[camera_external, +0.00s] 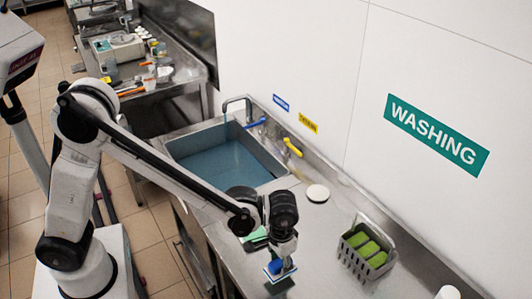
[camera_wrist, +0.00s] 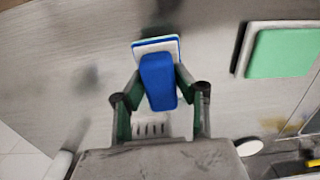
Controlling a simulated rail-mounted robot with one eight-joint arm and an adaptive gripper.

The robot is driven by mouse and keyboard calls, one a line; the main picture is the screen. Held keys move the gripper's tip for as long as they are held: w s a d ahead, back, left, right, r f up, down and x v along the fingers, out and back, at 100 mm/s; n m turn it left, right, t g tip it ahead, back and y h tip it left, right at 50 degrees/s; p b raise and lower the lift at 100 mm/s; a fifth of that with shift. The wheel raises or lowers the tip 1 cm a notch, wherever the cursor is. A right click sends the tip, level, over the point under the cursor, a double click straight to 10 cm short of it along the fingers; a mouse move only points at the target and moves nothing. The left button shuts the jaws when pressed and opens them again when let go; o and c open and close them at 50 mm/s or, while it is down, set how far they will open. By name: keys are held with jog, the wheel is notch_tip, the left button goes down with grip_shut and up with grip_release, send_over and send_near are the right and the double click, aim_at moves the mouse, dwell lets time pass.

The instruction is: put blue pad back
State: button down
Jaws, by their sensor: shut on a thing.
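My gripper (camera_external: 281,260) is shut on the blue pad (camera_external: 274,267), just above the steel counter; a dark patch, perhaps its shadow, lies below. In the wrist view the blue pad (camera_wrist: 158,80) has a blue block-like grip between my two fingers and a flat base with a white layer and a blue edge. A green pad (camera_external: 256,236) lies on the counter beyond my gripper, partly hidden by the arm. It also shows at the right of the wrist view (camera_wrist: 283,52), apart from the blue pad.
A grey slotted caddy (camera_external: 379,270) with green sponges stands to the right, against the wall side. The sink (camera_external: 180,148) with blue water is at the back left. A white round disc (camera_external: 317,193) lies between them. Counter between gripper and caddy is clear.

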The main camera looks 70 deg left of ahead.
aim_at(279, 270)
jog(key=shift+f, duration=1.75)
jog(key=shift+f, duration=0.2)
jog(key=c, duration=1.3)
grip_release()
jog(key=shift+r, duration=0.1)
jog(key=shift+r, duration=0.1)
notch_tip(279, 270, up, 12)
jog(key=shift+f, duration=0.25)
jog(key=shift+s+a+r, duration=0.2)
jog(key=shift+a+r, duration=0.05)
jog(key=shift+r, duration=0.3)
jog(key=s+a+r+m+t, duration=0.1)
jog(key=s+a+r+t, duration=0.2)
jog(key=s+a+r, duration=0.6)
jog(key=s+a+t, duration=0.1)
jog(key=s+a, duration=0.1)
jog(key=s, duration=0.2)
jog(key=s+a+f+m+t, duration=0.1)
jog(key=s+a, duration=0.2)
jog(key=s, duration=0.2)
jog(key=s+a+f+t, duration=0.1)
jog(key=s+a+t, duration=0.1)
jog(key=s, duration=0.2)
jog(key=shift+s+a, duration=0.2)
jog(key=shift+a, duration=0.2)
